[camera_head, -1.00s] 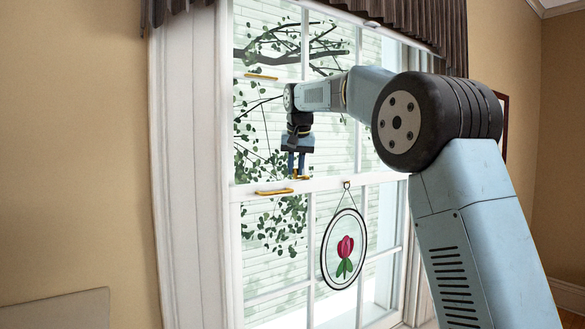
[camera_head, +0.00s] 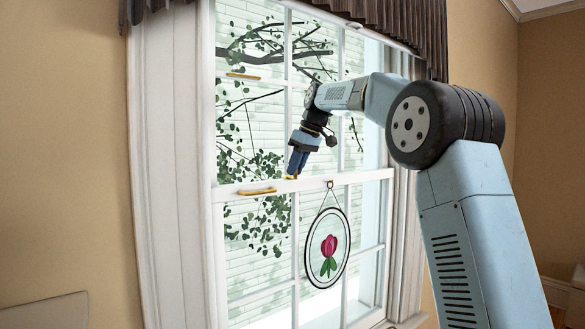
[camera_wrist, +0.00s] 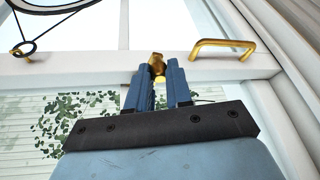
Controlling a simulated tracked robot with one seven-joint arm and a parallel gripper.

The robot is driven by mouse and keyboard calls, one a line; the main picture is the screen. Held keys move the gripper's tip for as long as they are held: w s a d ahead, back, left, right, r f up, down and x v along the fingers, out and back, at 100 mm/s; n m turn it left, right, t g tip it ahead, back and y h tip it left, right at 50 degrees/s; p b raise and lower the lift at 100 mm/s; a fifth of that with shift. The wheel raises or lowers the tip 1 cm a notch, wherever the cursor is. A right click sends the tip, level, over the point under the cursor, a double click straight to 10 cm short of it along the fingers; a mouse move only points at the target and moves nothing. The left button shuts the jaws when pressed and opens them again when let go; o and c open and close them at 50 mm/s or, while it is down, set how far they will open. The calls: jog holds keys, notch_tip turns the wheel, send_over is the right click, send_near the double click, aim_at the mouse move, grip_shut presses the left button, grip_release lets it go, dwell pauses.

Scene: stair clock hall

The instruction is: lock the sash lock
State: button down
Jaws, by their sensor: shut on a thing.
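The brass sash lock (camera_wrist: 157,64) sits on the white meeting rail (camera_wrist: 110,71) of the window, near its middle. In the wrist view its rounded brass part is between the tips of my gripper (camera_wrist: 157,72), whose blue fingers are closed on it. In the head view my gripper (camera_head: 294,172) reaches down at a tilt to the rail, and only a small bit of brass (camera_head: 291,177) shows at its tips. The fingers hide most of the lock, so I cannot tell its turn angle.
A brass pull handle (camera_head: 257,192) is on the rail left of the lock, also seen in the wrist view (camera_wrist: 223,48). A round tulip ornament (camera_head: 329,246) hangs from a brass hook (camera_head: 329,184) to the right. Another brass handle (camera_head: 243,75) is higher up. A dark valance (camera_head: 395,30) hangs above.

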jog(key=shift+w+d+n+g, duration=0.2)
jog(key=shift+d+n+g, duration=0.15)
jog(key=shift+n, duration=0.35)
jog(key=shift+d, duration=0.15)
jog(key=c, duration=1)
grip_release()
jog(key=shift+c, duration=0.2)
jog(key=shift+r, duration=0.1)
jog(key=v, duration=1.3)
jog(key=shift+d, duration=0.3)
jog(key=shift+r, duration=0.15)
